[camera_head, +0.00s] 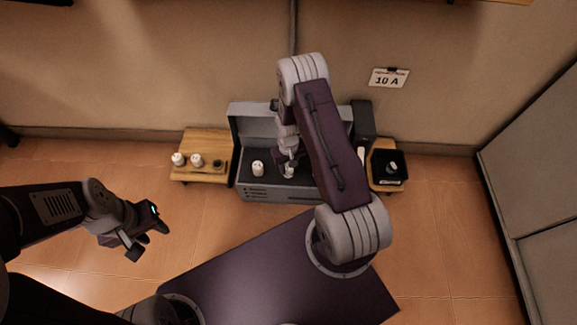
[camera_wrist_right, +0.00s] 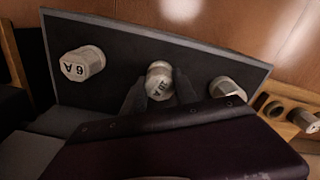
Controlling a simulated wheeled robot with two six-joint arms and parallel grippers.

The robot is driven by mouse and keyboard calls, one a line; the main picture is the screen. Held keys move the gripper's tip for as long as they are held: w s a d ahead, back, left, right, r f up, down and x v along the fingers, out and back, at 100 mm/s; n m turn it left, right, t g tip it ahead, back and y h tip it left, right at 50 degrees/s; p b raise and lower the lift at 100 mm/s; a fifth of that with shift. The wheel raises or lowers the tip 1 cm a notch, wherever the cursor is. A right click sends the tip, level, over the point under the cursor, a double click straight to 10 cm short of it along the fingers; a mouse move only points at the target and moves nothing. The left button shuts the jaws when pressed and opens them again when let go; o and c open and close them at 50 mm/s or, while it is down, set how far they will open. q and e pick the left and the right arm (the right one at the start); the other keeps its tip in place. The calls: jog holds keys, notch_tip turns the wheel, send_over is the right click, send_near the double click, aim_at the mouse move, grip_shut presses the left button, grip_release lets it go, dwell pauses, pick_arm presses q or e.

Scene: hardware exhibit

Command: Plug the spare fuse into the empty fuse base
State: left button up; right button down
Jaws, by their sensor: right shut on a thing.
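My right gripper (camera_head: 288,170) reaches down into the open grey fuse box (camera_head: 280,192). In the right wrist view its fingers (camera_wrist_right: 160,92) are shut around a white fuse marked 10 A (camera_wrist_right: 158,82), over the middle of the dark panel (camera_wrist_right: 118,62). I cannot tell whether this fuse is fully seated, because its underside is hidden. A fuse marked 6 A (camera_wrist_right: 83,63) and another pale fuse (camera_wrist_right: 227,87) stand on the panel on either side. The latter also shows in the head view (camera_head: 258,168). My left gripper (camera_head: 150,238) is open and empty, away from the box.
A black tray (camera_head: 388,178) on the right holds a small pale piece (camera_head: 392,167). A 10 A sign (camera_head: 389,78) hangs on the wall.

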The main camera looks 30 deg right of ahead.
jog(key=shift+f, duration=0.25)
dwell(0.3)
jog(key=shift+c, duration=2)
grip_release()
notch_tip(320, 180, up, 7)
jog(key=p, duration=0.6)
jog(key=shift+r+p, duration=0.1)
jog(key=shift+p, duration=0.3)
